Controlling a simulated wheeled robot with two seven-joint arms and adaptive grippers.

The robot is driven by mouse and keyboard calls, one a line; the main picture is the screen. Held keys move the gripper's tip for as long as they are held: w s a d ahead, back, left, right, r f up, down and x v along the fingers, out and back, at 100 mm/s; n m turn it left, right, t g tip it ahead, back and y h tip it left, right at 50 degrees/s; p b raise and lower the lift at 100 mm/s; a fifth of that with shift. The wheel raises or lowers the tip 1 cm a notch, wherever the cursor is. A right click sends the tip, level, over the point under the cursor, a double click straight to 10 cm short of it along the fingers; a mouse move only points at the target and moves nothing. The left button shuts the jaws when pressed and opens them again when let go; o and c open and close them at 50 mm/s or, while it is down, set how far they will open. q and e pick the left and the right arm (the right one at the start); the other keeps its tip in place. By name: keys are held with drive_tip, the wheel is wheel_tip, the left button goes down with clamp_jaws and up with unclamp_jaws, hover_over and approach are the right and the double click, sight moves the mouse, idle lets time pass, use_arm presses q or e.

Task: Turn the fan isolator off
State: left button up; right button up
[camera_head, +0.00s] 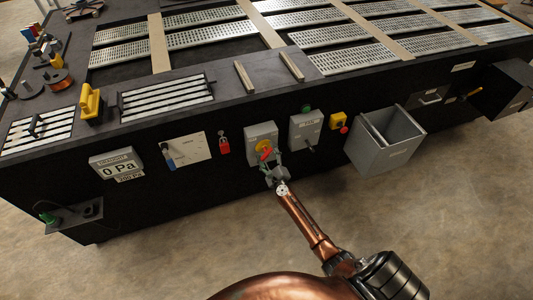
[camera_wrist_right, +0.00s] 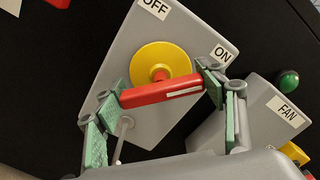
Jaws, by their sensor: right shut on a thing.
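The fan isolator is a grey box (camera_head: 256,132) on the black bench front, with a yellow disc (camera_wrist_right: 150,62) and a red handle (camera_wrist_right: 148,97) across it. In the right wrist view the box carries an OFF label (camera_wrist_right: 155,8) and an ON label (camera_wrist_right: 222,53). The handle's white-marked end points right, on the ON side. My right gripper (camera_wrist_right: 160,93) is shut on the red handle, with a green-padded finger at each end. In the head view the right gripper (camera_head: 271,166) covers the lower part of the isolator. My left gripper is not in view.
Right of the isolator is a grey box labelled FAN (camera_wrist_right: 280,112) with a green button (camera_wrist_right: 288,79), then a yellow box with a red button (camera_head: 338,122) and an open grey bin (camera_head: 385,155). A red padlock (camera_head: 223,145) hangs to the left. The floor in front is clear.

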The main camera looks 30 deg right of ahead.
drive_tip(key=n+p, duration=0.1)
drive_tip(key=n, duration=0.2)
drive_tip(key=shift+n, duration=0.4)
drive_tip(key=n+p, duration=0.1)
drive_tip(key=n, duration=0.3)
drive_tip(key=shift+a+f+n, duration=0.1)
drive_tip(key=shift+n, duration=0.2)
drive_tip(key=n+p, duration=0.1)
drive_tip(key=n, duration=0.3)
drive_tip(key=shift+f+n, duration=0.1)
drive_tip(key=shift+n, duration=0.2)
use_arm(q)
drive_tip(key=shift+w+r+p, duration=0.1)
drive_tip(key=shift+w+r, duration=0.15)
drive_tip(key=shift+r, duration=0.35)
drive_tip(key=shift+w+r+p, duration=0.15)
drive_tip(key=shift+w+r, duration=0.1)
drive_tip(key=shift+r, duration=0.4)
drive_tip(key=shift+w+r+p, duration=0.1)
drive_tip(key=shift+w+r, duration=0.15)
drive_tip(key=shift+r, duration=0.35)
use_arm(e)
drive_tip(key=shift+f+n, duration=0.15)
drive_tip(key=shift+n, duration=1.95)
drive_tip(key=o, duration=1.2)
